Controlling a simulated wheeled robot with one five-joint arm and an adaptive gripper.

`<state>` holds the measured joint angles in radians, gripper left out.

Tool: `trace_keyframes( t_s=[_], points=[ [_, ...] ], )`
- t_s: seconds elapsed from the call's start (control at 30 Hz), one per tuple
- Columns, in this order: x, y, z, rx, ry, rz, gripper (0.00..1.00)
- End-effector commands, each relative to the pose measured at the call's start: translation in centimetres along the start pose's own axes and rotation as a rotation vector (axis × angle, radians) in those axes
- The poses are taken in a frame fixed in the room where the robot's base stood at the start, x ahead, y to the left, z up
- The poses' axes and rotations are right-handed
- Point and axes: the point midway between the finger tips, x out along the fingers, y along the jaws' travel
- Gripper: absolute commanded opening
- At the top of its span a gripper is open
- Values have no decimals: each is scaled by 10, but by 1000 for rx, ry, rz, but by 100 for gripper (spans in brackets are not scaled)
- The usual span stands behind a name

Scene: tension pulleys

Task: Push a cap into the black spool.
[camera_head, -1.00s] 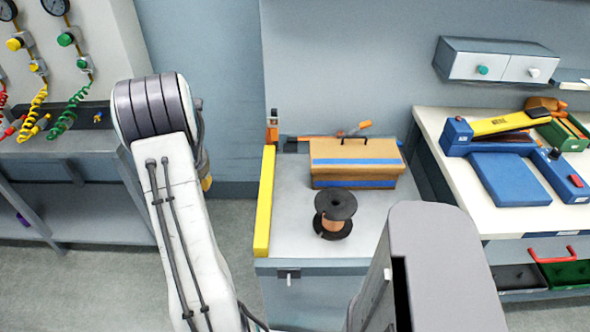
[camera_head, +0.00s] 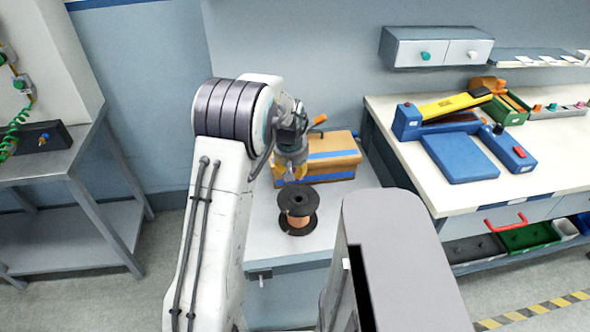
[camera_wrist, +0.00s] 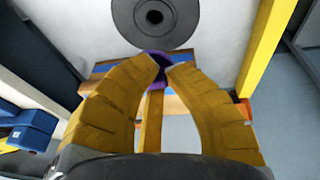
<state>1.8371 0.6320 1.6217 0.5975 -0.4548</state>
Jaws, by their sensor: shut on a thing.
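The black spool (camera_head: 299,198), wound with copper-coloured wire, stands upright on the grey worktop. In the wrist view its round black flange (camera_wrist: 125,18) with a centre hole shows at the top, ahead of my fingertips. My gripper (camera_head: 291,172) is above the worktop, just behind and above the spool in the head view. In the wrist view my yellow fingers (camera_wrist: 162,66) are shut on a purple cap (camera_wrist: 152,55), mostly hidden between the tips. I cannot make out the cap in the head view.
An orange box with blue bands (camera_head: 335,158) stands behind the spool, close to my gripper. A yellow bar (camera_wrist: 264,45) runs along the worktop edge. At right, a white bench (camera_head: 480,195) holds blue cases (camera_head: 461,157) and a green bin.

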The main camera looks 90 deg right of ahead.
Motion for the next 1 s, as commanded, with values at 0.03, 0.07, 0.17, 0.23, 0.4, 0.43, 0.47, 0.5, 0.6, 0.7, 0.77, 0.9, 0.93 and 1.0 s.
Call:
trace_keyframes(
  t_s=[0.03, 0.07, 0.17, 0.23, 0.4, 0.43, 0.47, 0.5, 0.6, 0.7, 0.77, 0.9, 0.93, 1.0],
  points=[
    [1, 3, 2, 5, -2, 1, 0],
    [2, 4, 2, 7, -2, 2, 0],
    [5, 6, 4, 9, -3, 3, 0],
    [10, 5, 5, 9, -3, 3, 0],
    [23, 3, 9, 9, -3, 2, 0],
    [25, 2, 9, 9, -3, 2, 0],
    [28, 2, 10, 9, -3, 2, 0],
    [31, 2, 11, 9, -4, 2, 0],
    [38, 0, 13, 8, -3, 2, 0],
    [46, -1, 15, 8, -4, 2, 0],
    [51, -1, 16, 8, -4, 2, 0],
    [58, -2, 18, 8, -2, 3, 0],
    [60, -2, 18, 8, -2, 3, 0],
    [62, -3, 19, 8, -2, 3, 0]
  ],
)
